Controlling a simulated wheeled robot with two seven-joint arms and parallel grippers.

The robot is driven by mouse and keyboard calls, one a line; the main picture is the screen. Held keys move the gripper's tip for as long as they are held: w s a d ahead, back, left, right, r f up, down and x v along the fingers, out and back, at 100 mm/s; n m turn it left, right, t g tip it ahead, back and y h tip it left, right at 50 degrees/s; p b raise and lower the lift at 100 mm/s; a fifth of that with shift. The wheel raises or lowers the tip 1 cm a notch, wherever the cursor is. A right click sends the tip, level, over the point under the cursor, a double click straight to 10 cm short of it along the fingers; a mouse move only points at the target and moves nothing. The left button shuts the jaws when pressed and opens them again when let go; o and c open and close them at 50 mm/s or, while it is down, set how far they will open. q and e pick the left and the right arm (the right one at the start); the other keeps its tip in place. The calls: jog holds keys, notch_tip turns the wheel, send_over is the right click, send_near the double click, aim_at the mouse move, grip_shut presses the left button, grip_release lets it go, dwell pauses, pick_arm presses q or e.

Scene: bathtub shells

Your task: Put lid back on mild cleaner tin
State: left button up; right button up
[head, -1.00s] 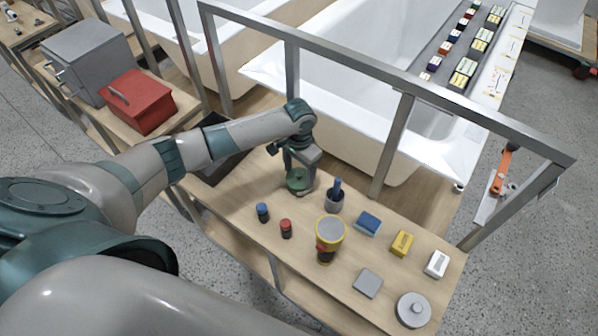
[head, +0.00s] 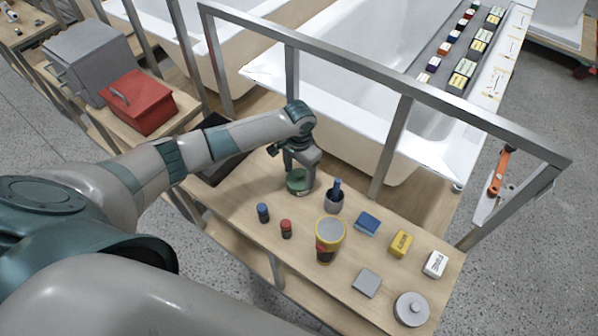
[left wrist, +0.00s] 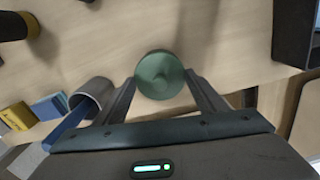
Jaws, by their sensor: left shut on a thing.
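A green round lid (head: 296,180) is at the far left part of the workbench, below my left gripper (head: 300,174). In the left wrist view the green lid (left wrist: 160,75) shows as a shallow round disc between the two fingertips of my left gripper (left wrist: 162,82), which is shut on it. A small pale patch shows at the lower right edge of the lid in the head view. The tin's body is mostly hidden under the lid and gripper, and I cannot tell whether the lid is seated on it. My right gripper is not in view.
Blue and yellow blocks lie to the right. A metal rail (head: 400,80) runs behind the bench.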

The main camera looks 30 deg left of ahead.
pick_arm(q)
jog(key=shift+f+p, duration=0.15)
jog(key=shift+p, duration=1.05)
dwell(2.3)
dwell(0.3)
jog(key=o, duration=1.5)
jog(key=shift+c, duration=0.2)
jog(key=shift+r+p, duration=3.5)
jog(key=shift+p, duration=0.45)
grip_shut()
